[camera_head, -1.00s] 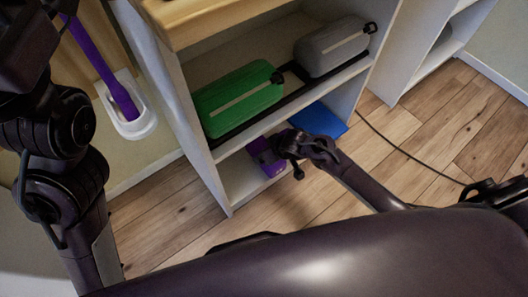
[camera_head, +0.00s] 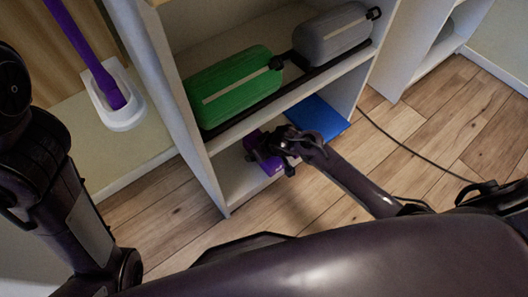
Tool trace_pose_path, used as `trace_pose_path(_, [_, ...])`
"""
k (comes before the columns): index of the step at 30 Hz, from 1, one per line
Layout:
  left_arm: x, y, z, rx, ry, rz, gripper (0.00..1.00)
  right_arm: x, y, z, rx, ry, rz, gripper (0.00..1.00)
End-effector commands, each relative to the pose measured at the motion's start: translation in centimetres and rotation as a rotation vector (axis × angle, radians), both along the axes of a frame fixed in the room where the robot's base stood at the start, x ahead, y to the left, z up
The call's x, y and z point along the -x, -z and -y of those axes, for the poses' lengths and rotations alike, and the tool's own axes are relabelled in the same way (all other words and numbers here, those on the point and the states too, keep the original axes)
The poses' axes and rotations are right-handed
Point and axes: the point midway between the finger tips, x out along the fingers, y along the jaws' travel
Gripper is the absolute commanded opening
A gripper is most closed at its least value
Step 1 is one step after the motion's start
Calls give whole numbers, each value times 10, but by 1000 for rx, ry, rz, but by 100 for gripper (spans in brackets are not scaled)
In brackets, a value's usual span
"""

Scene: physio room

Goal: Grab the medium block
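A purple block (camera_head: 271,163) lies on the lower shelf of the white shelf unit, partly hidden by my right gripper. A flat blue block or mat (camera_head: 320,118) lies on the same shelf, to its right. The frames do not show for certain which is the medium block. My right gripper (camera_head: 273,159) is at the front of the purple block with its fingers apart, one to the left and one to the right of the part that shows. I cannot tell whether they touch it. My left arm hangs at the left edge and its gripper is out of view.
A green case (camera_head: 238,88) and a grey case (camera_head: 330,35) stand on the shelf (camera_head: 290,98) above, close over my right gripper. A purple stick in a white holder (camera_head: 121,113) is at the left. A cable crosses the open wooden floor (camera_head: 430,120).

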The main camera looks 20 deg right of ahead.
Motion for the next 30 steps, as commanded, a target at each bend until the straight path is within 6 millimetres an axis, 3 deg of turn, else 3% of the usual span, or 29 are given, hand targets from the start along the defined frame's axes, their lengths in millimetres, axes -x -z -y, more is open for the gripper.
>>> trace_pose_path(12, [0,-3,0,0,1,1,36,0,4,0,0,0,-1,86])
trace_pose_path(23, [0,-3,0,0,1,1,36,0,5,0,0,0,0,39])
trace_pose_path(30, [0,-3,0,0,1,0,36,0,4,0,0,0,0,37])
